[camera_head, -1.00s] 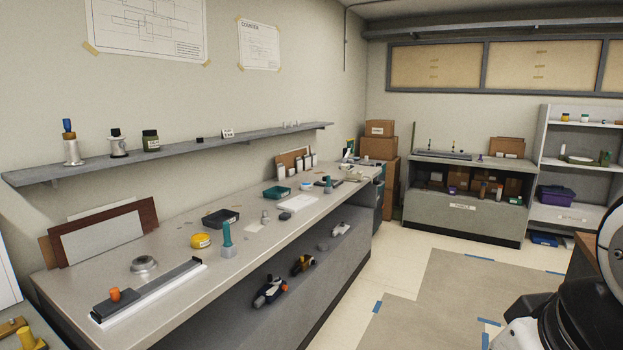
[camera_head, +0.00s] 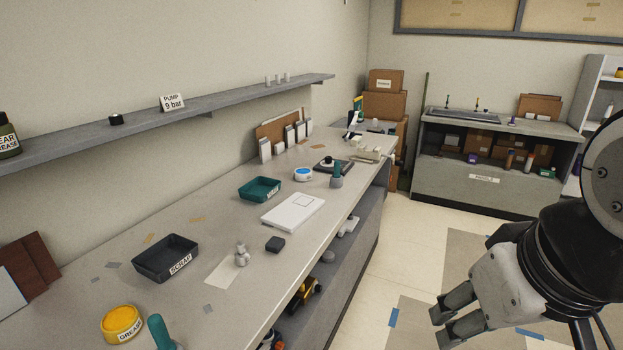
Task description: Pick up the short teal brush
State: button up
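Two teal upright handles that look like brushes stand on the long counter. The farther, shorter-looking teal brush (camera_head: 337,168) stands in a small grey cup (camera_head: 336,183) near the counter's right edge. The nearer teal handle (camera_head: 159,332) is at the bottom left, cut off by the frame. I cannot tell the bristles of either. My gripper (camera_head: 441,328) is at the lower right, over the floor and well apart from both. Its two fingers are spread and nothing shows between them.
The counter (camera_head: 110,285) bears a yellow grease tub (camera_head: 122,324), a dark scrap tray (camera_head: 165,258), a teal tray (camera_head: 260,189), a white flat box (camera_head: 293,211) and a white-blue round item (camera_head: 303,174). A wall shelf (camera_head: 220,104) overhangs the back. Floor right of the counter is clear.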

aim_at(337, 165)
jog(key=i, duration=0.25)
jog(key=i+l+u, duration=0.15)
jog(key=i+l, duration=0.2)
jog(key=i+l+u, duration=0.15)
jog(key=i+l, duration=0.2)
jog(key=i+l+u, duration=0.2)
jog(key=i+l, duration=0.25)
jog(key=i+l+u, duration=0.15)
jog(key=i+l, duration=0.2)
jog(key=l, duration=0.15)
jog(key=i+l+u, duration=0.15)
jog(key=i+l, duration=0.15)
jog(key=l, duration=0.2)
